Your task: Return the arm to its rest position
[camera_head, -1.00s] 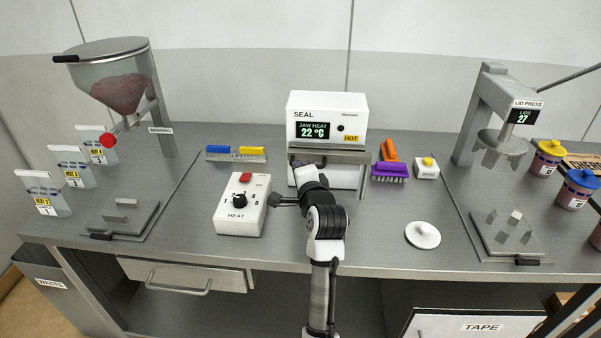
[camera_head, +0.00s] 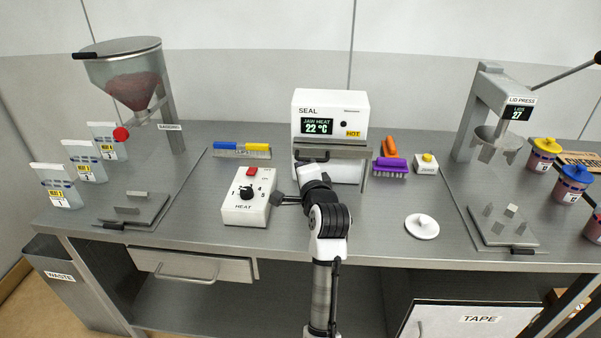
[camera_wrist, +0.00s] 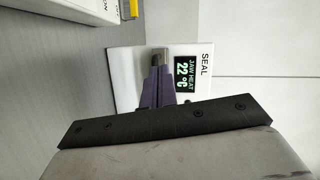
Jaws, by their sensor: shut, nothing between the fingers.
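My arm (camera_head: 328,240) reaches up from the bottom middle over the bench toward the sealer. My gripper (camera_head: 309,176) points at the lower front of the white SEAL box (camera_head: 330,104), whose display reads 22 °C. Its fingers are hard to make out in the head view. In the wrist view the two fingers (camera_wrist: 157,62) are together, with nothing between them. They overlap the sealer's face (camera_wrist: 125,75) there; whether they touch it I cannot tell. A dark part on the wrist sticks out left, close to the HEAT box (camera_head: 248,205).
The lid press (camera_head: 488,110) stands right, the hopper (camera_head: 125,75) left. Bare bench lies between my arm and the lid.

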